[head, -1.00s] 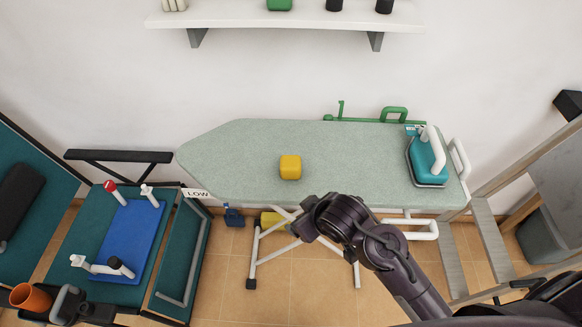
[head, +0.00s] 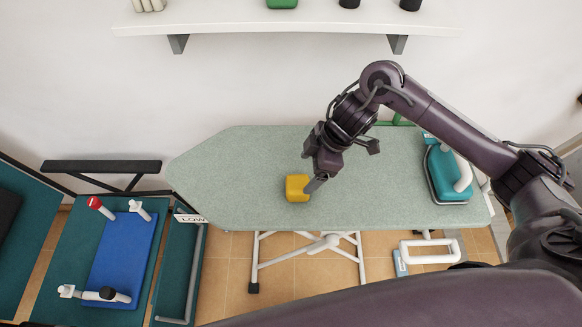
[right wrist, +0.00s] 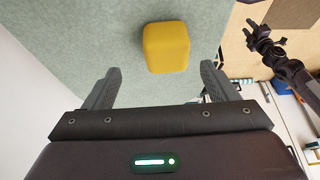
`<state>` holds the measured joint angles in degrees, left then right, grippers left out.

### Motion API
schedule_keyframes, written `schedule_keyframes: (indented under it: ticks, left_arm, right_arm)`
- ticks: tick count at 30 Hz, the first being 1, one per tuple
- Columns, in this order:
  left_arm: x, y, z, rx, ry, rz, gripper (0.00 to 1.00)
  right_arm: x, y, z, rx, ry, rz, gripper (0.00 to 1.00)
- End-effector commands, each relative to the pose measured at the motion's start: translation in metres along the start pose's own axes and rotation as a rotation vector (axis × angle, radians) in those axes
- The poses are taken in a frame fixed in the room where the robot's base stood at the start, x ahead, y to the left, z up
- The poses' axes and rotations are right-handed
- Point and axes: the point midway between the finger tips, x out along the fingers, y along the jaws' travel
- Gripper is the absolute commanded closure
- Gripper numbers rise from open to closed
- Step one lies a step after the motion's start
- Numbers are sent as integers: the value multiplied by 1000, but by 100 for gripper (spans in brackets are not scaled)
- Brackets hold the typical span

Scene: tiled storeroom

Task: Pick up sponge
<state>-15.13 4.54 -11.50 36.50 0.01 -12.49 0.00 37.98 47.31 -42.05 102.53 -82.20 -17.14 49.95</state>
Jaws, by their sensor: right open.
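The yellow sponge (head: 297,187), a rounded block, lies on the pale green ironing board (head: 230,165). My right gripper (head: 316,184) is low over the board, just right of the sponge in the head view. In the right wrist view its two fingers are apart, and the sponge (right wrist: 166,46) lies beyond the fingertips, roughly centred between them. Nothing is held. A dark arm with a gripper-like end, apparently my left one (right wrist: 262,38), shows at the upper right of the right wrist view; its jaws are too small to judge.
A teal iron (head: 445,174) stands at the board's right end. A white wall shelf (head: 230,22) runs above. A teal cart with a blue mat (head: 122,250) stands at the lower left. The board's left part is clear.

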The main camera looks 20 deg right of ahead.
Motion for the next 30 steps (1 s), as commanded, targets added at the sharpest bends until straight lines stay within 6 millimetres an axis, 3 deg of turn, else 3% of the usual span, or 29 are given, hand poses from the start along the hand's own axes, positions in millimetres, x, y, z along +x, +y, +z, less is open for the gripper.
schedule_keyframes:
  ticks: [2,9,12,14,18,22,26,30]
  left_arm:
    - [-1,0,1,-1,-2,0,64]
    - [-9,9,59,-1,-85,11,64]
    - [-15,10,68,-1,-99,13,64]
    - [-17,10,65,-1,-96,12,64]
    - [-15,6,40,-1,-59,8,64]
    - [-14,3,20,-1,-28,4,64]
    - [-14,3,21,0,-31,4,64]
    - [-14,5,33,0,-48,6,64]
  right_arm:
    - [6,-1,1,2,-4,-8,20]
    - [32,0,0,2,-3,-7,20]
    - [47,1,-1,4,-3,-8,20]
    - [57,1,-1,3,-3,-7,20]
    - [73,2,-1,1,-3,-4,20]
    - [77,2,-1,-1,-3,-2,20]
    - [77,2,0,-1,-3,-2,20]
    - [76,2,0,-1,-3,-2,37]
